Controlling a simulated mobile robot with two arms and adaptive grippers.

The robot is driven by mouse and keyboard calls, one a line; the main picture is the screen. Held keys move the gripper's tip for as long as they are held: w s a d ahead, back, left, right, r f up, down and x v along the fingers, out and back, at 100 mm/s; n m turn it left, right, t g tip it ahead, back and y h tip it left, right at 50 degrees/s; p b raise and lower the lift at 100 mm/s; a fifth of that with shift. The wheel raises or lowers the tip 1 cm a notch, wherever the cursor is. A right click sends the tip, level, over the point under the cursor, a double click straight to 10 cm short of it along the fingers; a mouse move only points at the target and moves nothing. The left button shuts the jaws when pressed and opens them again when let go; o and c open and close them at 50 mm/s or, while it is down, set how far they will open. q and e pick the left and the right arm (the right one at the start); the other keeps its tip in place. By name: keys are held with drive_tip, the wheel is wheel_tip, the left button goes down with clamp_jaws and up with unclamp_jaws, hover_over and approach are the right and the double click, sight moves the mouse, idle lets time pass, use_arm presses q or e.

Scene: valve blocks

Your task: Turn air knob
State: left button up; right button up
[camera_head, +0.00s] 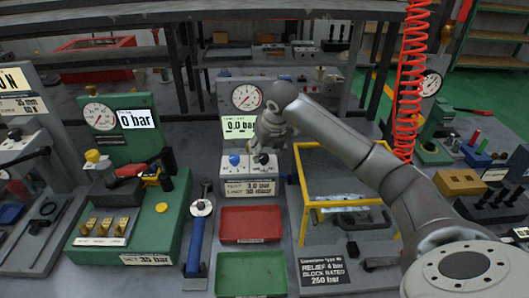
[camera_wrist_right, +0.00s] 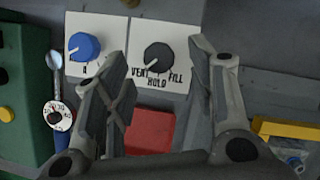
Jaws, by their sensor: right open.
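The grey panel (camera_head: 249,187) at the centre of the head view carries a blue knob (camera_head: 235,160) and a black knob (camera_head: 262,158). A gauge (camera_head: 247,97) and a "0.0 bar" display stand behind them. In the right wrist view the black knob (camera_wrist_right: 158,56) sits on a white plate marked VENT, HOLD, FILL; the blue knob (camera_wrist_right: 84,46) is to its left. Which one is the air knob I cannot tell. My right gripper (camera_head: 264,152) is above the panel; in the wrist view its open fingers (camera_wrist_right: 160,62) appear either side of the black knob. Contact is not visible. My left gripper is not seen.
A red tray (camera_head: 252,239) and a green tray (camera_head: 250,258) lie in front of the panel. A yellow frame (camera_head: 302,190) stands to its right. A blue-handled tool (camera_head: 195,245) and a green gauge station (camera_head: 130,250) are to the left.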

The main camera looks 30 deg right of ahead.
sight(264, 160)
drive_tip(key=shift+x, duration=1.35)
drive_tip(key=c, duration=1)
